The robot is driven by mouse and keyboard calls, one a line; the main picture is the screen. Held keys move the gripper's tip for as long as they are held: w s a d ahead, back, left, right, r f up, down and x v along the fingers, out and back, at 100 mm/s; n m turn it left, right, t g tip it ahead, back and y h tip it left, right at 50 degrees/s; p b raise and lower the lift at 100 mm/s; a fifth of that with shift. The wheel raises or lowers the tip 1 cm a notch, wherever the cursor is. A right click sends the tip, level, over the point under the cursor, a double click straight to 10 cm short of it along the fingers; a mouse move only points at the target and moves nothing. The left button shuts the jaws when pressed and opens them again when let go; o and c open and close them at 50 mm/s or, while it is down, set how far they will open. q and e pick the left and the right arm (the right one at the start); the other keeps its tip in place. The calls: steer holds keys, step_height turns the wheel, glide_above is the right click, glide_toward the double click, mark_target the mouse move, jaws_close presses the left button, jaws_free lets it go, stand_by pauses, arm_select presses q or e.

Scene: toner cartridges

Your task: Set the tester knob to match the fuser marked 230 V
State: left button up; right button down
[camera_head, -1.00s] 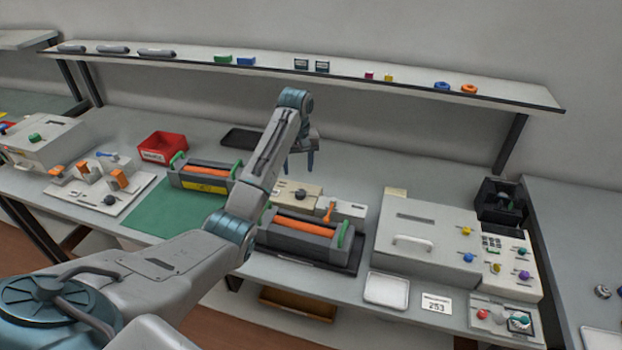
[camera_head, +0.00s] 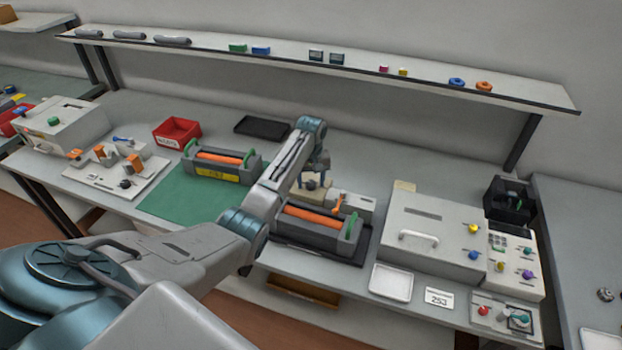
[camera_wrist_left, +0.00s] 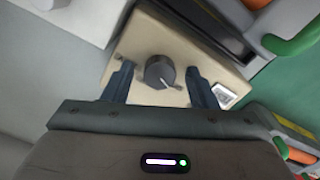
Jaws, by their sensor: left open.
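The tester is a beige box (camera_wrist_left: 135,45) with a round dark knob (camera_wrist_left: 158,70) in the left wrist view. The knob's white pointer line aims to the lower right there. My left gripper (camera_wrist_left: 160,75) is open, one finger on each side of the knob, apart from it. In the head view the gripper (camera_head: 312,182) is over the tester (camera_head: 318,201), largely hiding it. One orange-roller fuser (camera_head: 222,162) with a yellow label stands on the green mat; another fuser (camera_head: 316,228) stands on a dark tray. Their voltage markings are too small to read. My right gripper is not in view.
A small grey box with an orange lever (camera_head: 352,204) stands close right of the tester. A large grey machine (camera_head: 430,225) is further right. A red bin (camera_head: 177,132) and a black tray (camera_head: 262,127) lie behind; the shelf (camera_head: 370,67) runs above.

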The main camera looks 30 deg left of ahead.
arm_select(q)
steer(key=shift+c, duration=1.2)
steer(key=c, duration=0.7)
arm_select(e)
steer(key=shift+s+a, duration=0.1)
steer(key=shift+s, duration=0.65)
